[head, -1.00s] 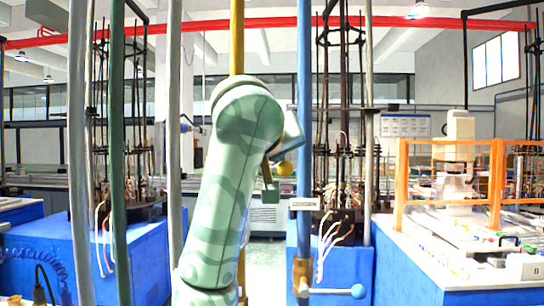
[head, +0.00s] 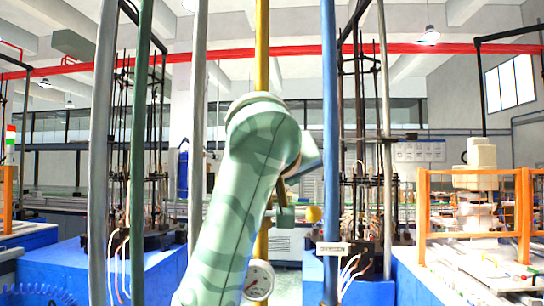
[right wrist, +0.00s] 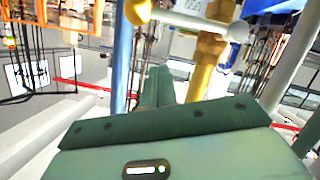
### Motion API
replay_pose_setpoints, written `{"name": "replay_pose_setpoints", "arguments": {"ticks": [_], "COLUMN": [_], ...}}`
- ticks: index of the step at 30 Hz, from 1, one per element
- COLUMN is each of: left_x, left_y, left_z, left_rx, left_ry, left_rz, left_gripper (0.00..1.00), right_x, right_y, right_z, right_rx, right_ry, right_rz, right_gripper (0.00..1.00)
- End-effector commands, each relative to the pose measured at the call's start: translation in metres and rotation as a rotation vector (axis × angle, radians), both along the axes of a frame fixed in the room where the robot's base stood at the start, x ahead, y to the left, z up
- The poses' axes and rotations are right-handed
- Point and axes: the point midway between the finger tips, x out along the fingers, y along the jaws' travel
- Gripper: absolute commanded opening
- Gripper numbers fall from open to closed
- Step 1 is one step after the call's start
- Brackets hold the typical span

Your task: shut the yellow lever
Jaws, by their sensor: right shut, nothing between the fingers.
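The yellow lever shows in the head view as a yellow ball (head: 313,214) to the right of the yellow pipe (head: 262,60), partly hidden by my gripper. In the right wrist view its yellow ball (right wrist: 138,10) is at the top edge, on a pale rod that runs sideways across the brass valve body (right wrist: 207,55). The lever stands out crosswise to the pipe. My right gripper (head: 285,214) is just left of the ball in the head view. In the right wrist view its fingers (right wrist: 158,88) are shut and empty, below the rod; contact cannot be told. My left gripper is not in view.
A blue pipe (head: 330,120) with a white label (head: 332,248) stands close right of the lever. Grey (head: 197,120) and green (head: 138,120) pipes stand to the left. A round gauge (head: 259,280) sits low by the yellow pipe. Orange railings (head: 423,215) are far right.

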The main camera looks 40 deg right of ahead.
Motion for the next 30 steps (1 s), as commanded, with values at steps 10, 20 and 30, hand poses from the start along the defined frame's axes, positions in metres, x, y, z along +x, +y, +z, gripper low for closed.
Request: {"name": "replay_pose_setpoints", "arguments": {"ticks": [10, 20, 30], "left_x": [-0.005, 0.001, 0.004], "left_y": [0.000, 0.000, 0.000], "left_z": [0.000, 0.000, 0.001], "left_rx": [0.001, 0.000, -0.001], "left_ry": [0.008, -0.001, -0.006], "left_rz": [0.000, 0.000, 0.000], "left_gripper": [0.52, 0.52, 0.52], "right_x": [-0.034, -0.042, -0.042], "right_y": [0.060, 0.073, 0.072], "right_z": [0.016, 0.020, 0.020], "right_rx": [0.001, 0.000, 0.001], "right_ry": [0.002, 0.004, 0.004], "right_rz": [0.005, 0.003, 0.003], "right_gripper": [0.00, 0.00, 0.00]}}
